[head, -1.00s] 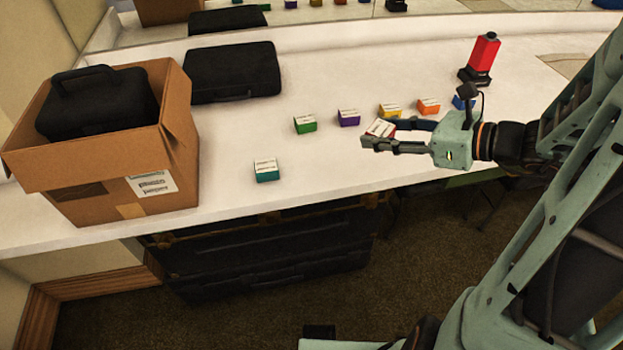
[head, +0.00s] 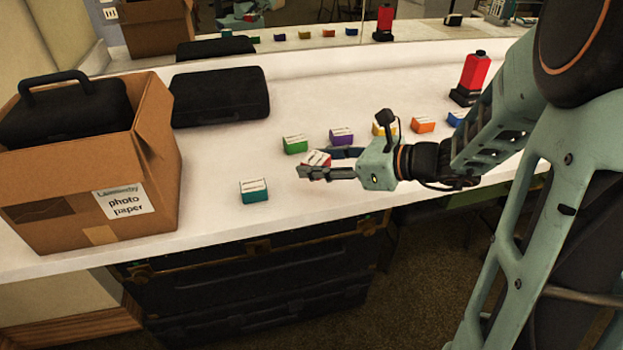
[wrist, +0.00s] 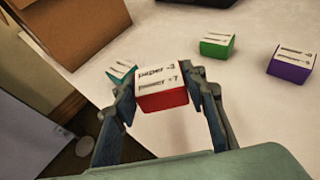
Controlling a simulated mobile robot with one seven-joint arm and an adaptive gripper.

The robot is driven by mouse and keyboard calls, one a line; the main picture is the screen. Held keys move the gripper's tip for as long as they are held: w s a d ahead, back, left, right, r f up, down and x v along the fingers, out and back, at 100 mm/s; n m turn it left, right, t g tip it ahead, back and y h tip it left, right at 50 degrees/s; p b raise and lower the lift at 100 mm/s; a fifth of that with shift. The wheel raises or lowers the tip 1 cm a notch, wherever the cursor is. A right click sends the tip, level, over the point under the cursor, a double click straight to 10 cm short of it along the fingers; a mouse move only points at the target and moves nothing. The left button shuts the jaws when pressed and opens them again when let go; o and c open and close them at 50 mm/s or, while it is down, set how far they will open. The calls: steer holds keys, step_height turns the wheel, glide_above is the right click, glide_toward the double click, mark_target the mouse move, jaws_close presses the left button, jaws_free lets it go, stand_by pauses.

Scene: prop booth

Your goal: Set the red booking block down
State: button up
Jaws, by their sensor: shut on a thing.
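The red booking block (head: 317,159) has a white printed top and red sides. My gripper (head: 325,164) is shut on it, with one finger on each side. In the wrist view the red block (wrist: 162,97) sits between the two fingers (wrist: 165,100), its printed top facing the camera. In the head view the near finger hides part of its front. It is over the white counter (head: 230,222), near the front edge, right of the teal block (head: 254,191). I cannot tell whether it touches the counter.
Green (head: 295,144), purple (head: 341,136), yellow (head: 380,127), orange (head: 423,125) and blue (head: 456,119) blocks stand behind and to the right. A cardboard box (head: 60,205) holding a black case (head: 65,112) stands left. Another black case (head: 220,97) lies behind. Bare counter surrounds the teal block.

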mark_target(311, 187)
steer(key=f, duration=0.1)
steer(key=w+a+f, duration=0.1)
steer(key=shift+w+a+f+b, duration=0.15)
steer(key=shift+w+f+b, duration=0.15)
steer(key=shift+b, duration=0.1)
steer(key=shift+w+f+b, duration=0.1)
steer(key=shift+f+b, duration=0.4)
steer(key=shift+f, duration=1)
steer(key=shift+f, duration=0.2)
steer(key=o, duration=1.2)
steer(key=shift+c, duration=0.2)
steer(key=shift+r, duration=0.1)
steer(key=shift+r, duration=0.25)
steer(key=p+v, duration=0.3)
steer(key=v, duration=0.8)
steer(key=shift+s+d, duration=0.3)
steer(key=shift+d, duration=0.05)
